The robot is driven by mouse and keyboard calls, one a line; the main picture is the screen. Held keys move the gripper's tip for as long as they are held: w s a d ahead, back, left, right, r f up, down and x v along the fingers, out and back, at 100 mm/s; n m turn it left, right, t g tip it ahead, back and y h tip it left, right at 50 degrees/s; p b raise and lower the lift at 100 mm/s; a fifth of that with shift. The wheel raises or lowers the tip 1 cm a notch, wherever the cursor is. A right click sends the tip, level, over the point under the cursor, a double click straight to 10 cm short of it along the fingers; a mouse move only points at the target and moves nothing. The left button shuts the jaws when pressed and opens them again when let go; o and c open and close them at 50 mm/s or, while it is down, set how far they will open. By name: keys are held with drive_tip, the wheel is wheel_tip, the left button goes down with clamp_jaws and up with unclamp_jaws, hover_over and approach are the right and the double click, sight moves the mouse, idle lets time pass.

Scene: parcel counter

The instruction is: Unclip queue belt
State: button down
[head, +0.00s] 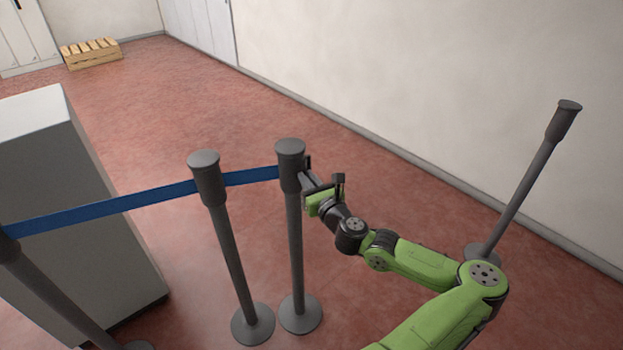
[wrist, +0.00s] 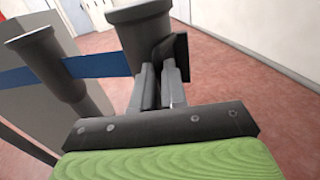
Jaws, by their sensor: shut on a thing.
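The blue queue belt (head: 110,206) runs from the left post past the middle post (head: 207,180) to the head of the right-hand post (head: 290,165). It also shows in the wrist view (wrist: 98,65), reaching the near post head (wrist: 140,32). My gripper (head: 311,178) is at the right side of that post head, level with the belt's end. Its fingers (wrist: 160,86) are shut on the belt's end clip, a small dark piece (wrist: 172,56) beside the post head. The fingers and post hide most of the clip and whether it is seated.
A lone post (head: 535,165) without a belt stands at right near the wall. A grey counter block (head: 75,190) is at left, behind the belt. A wooden crate (head: 91,53) lies far back.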

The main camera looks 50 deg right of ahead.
drive_tip(key=c, duration=1.2)
unclamp_jaws()
drive_tip(key=shift+w+a, duration=0.15)
drive_tip(key=shift+w, duration=0.05)
drive_tip(key=shift+o, duration=0.2)
drive_tip(key=p+v, duration=0.7)
drive_tip(key=v, duration=0.8)
drive_tip(key=shift+s, duration=0.4)
drive_tip(key=shift+a, duration=0.15)
